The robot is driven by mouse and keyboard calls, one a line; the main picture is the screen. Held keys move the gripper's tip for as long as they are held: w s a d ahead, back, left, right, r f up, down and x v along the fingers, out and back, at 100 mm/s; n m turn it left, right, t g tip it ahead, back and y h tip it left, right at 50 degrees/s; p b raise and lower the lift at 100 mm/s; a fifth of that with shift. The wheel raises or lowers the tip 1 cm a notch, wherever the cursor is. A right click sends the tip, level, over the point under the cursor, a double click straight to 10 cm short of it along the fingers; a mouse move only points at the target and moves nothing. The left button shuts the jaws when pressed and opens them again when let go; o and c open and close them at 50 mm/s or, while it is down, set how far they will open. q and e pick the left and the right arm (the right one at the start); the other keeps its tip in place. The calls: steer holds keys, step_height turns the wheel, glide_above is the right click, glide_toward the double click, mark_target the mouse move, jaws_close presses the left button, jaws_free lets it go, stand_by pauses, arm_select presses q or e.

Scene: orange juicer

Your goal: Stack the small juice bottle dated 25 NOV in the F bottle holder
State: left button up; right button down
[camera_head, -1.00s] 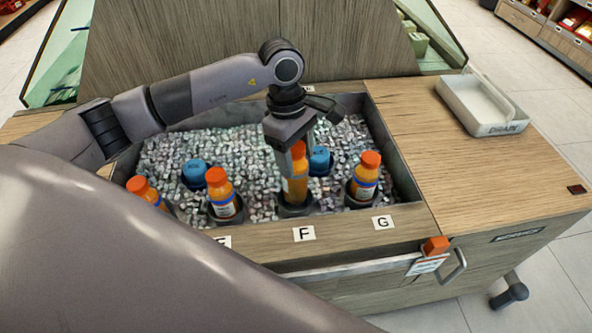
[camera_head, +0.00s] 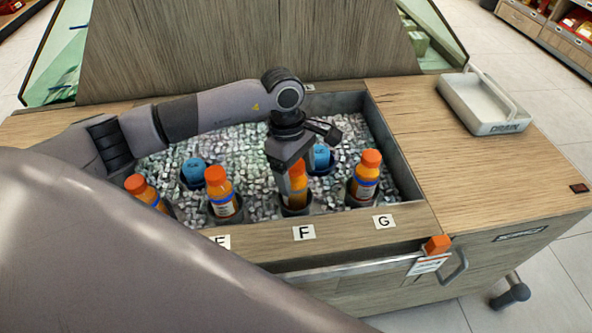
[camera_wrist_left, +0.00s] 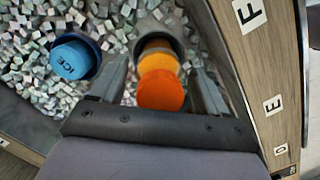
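The small orange juice bottle (camera_head: 297,190) with an orange cap stands in the F bottle holder (camera_head: 296,211), behind the F label (camera_head: 304,232). Its date cannot be read. My left gripper (camera_head: 291,180) reaches down from above around it. In the left wrist view the orange-capped bottle (camera_wrist_left: 160,88) lies between the two fingers (camera_wrist_left: 162,90), with a small gap visible on each side. The dark holder ring (camera_wrist_left: 178,47) shows around the bottle's lower part. My right gripper is not in view.
Orange-capped bottles stand in neighbouring holders: one at G (camera_head: 366,178), one at E (camera_head: 220,195), one further left (camera_head: 145,190). Blue-capped bottles (camera_head: 195,172) sit in the ice behind.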

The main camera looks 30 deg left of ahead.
arm_select(q)
steer(key=shift+r, duration=0.1)
steer(key=shift+r+p, duration=0.2)
steer(key=shift+p, duration=0.1)
step_height(320, 180, up, 12)
steer(key=a, duration=0.1)
steer(key=shift+a, duration=0.4)
stand_by(0.4)
